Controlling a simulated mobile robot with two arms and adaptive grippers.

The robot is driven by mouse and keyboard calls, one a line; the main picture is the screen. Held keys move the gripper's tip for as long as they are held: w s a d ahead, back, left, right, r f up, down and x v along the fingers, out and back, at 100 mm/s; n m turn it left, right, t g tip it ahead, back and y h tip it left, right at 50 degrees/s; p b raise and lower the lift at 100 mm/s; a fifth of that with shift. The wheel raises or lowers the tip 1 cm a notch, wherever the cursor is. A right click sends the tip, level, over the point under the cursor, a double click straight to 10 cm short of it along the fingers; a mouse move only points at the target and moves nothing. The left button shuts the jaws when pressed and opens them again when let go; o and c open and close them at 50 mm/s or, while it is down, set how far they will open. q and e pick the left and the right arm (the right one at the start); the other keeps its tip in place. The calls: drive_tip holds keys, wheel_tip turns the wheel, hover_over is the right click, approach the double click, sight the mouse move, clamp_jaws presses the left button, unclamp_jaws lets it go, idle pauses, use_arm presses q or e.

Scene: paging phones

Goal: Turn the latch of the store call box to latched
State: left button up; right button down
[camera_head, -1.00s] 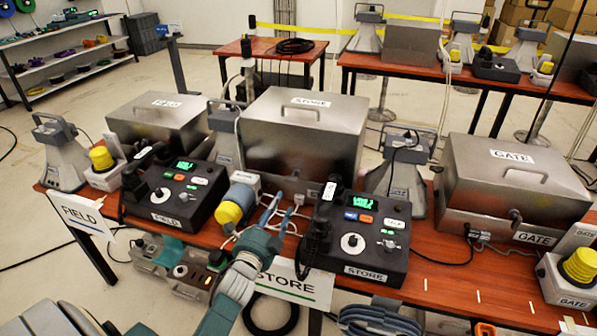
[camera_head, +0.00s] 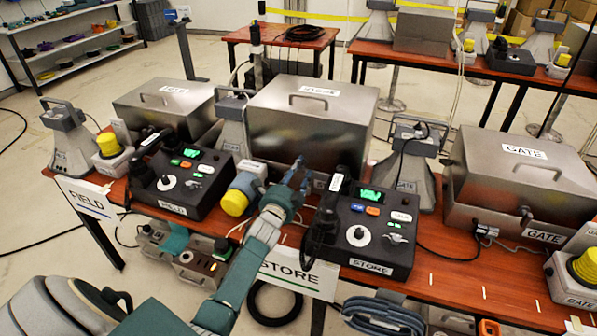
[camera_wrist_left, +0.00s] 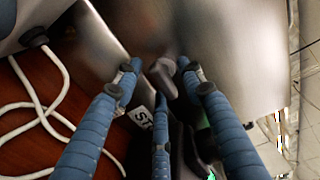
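The store call box (camera_head: 305,125) is the large metal box with a STORE label on its lid, behind the STORE phone. In the left wrist view, the grey latch handle (camera_wrist_left: 163,76) stands out from the box's metal front (camera_wrist_left: 235,70). My left gripper's blue fingers (camera_wrist_left: 164,88) are spread open around it, one to each side and a third below. I cannot tell whether any finger touches it. My right gripper is not in view.
The STORE phone (camera_head: 362,235) stands just right of my left gripper, with its handset (camera_head: 325,215) close by. A white cable (camera_wrist_left: 45,110) lies on the table (camera_wrist_left: 20,150). The GATE box (camera_head: 520,180) is farther right.

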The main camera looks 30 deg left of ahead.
use_arm(q)
drive_tip(key=shift+c, duration=0.7)
clamp_jaws()
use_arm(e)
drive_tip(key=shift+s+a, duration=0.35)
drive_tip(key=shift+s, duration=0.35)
use_arm(q)
drive_tip(key=shift+n, duration=0.3)
drive_tip(key=n, duration=0.3)
drive_tip(key=shift+w+d+n, duration=0.1)
drive_tip(key=shift+n, duration=0.2)
drive_tip(key=n+p, duration=0.1)
drive_tip(key=n, duration=0.3)
drive_tip(key=shift+d+r, duration=0.1)
drive_tip(key=n, duration=0.5)
drive_tip(key=shift+p, duration=0.35)
drive_tip(key=n, duration=0.4)
drive_tip(key=shift+r, duration=0.15)
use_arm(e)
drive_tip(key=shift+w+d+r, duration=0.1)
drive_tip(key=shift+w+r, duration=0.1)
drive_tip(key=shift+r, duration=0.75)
use_arm(q)
drive_tip(key=shift+d+n, duration=0.1)
drive_tip(key=shift+n, duration=0.3)
